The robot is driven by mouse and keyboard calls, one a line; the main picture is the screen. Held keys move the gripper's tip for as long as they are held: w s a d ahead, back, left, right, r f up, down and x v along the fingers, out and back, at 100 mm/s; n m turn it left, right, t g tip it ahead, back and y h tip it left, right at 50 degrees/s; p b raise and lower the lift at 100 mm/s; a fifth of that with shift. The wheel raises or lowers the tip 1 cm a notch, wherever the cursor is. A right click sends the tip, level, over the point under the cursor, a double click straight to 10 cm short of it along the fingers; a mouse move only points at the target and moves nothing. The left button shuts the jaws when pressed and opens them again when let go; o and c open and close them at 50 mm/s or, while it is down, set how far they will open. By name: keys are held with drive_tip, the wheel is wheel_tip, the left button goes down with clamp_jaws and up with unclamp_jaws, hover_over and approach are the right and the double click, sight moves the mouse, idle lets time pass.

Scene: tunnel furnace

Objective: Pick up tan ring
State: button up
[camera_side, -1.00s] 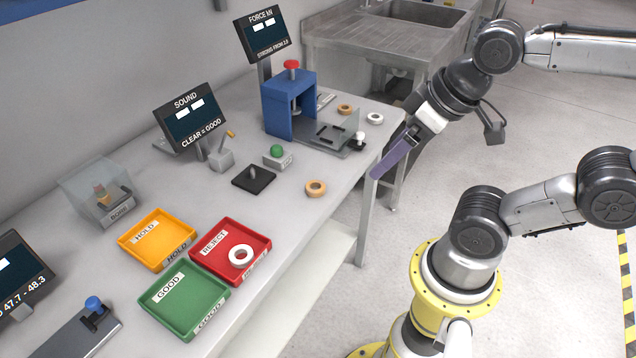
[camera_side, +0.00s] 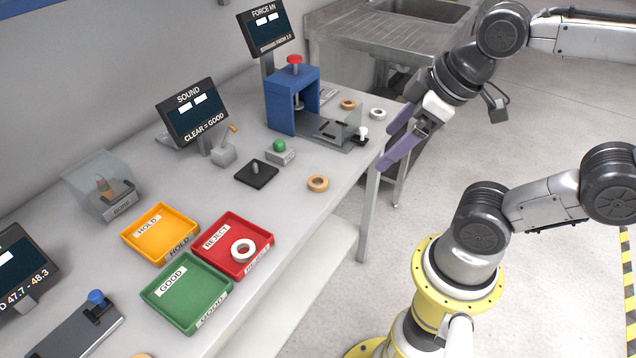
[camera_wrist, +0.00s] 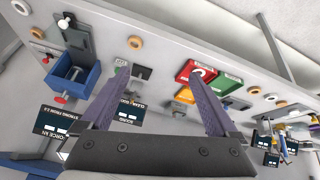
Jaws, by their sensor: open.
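A tan ring (camera_side: 318,183) lies flat on the bench near its front edge, right of the black square plate; it also shows in the wrist view (camera_wrist: 136,42). A second tan ring (camera_side: 347,104) lies farther back beside the blue press, also in the wrist view (camera_wrist: 38,32). My gripper (camera_side: 386,155) has purple fingers spread apart and empty. It is off the bench's front right edge, to the right of the nearer tan ring. In the wrist view the open fingers (camera_wrist: 158,70) point toward the bench, with that ring beyond the left fingertip.
A white ring (camera_side: 377,114) lies at the back right; another (camera_side: 243,250) sits in the red tray (camera_side: 206,262). The orange tray (camera_side: 133,247) and green tray (camera_side: 150,292) adjoin. The blue press (camera_side: 293,85) and clear guard (camera_side: 352,122) stand near my gripper.

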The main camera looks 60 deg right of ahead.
drive_tip(key=w+r+n+g, duration=0.1)
drive_tip(key=w+r+n, duration=0.2)
drive_tip(key=w+n, duration=0.3)
drive_tip(key=n+g, duration=0.2)
drive_tip(key=g, duration=0.3)
hover_over(318, 175)
drive_tip(key=a, duration=0.2)
wheel_tip(318, 175, down, 18)
drive_tip(key=shift+s+f, duration=0.1)
drive_tip(key=shift+f, duration=0.15)
drive_tip(key=shift+s+d+f, duration=0.1)
drive_tip(key=shift+s+f, duration=0.05)
drive_tip(key=shift+f, duration=0.8)
drive_tip(key=shift+s+d+f, duration=0.1)
drive_tip(key=shift+s+f, duration=0.05)
drive_tip(key=shift+f, duration=0.85)
drive_tip(key=shift+s+f, duration=0.15)
drive_tip(key=shift+f, duration=0.8)
drive_tip(key=c, duration=1.4)
drive_tip(key=shift+r, duration=0.15)
drive_tip(key=shift+c, duration=0.2)
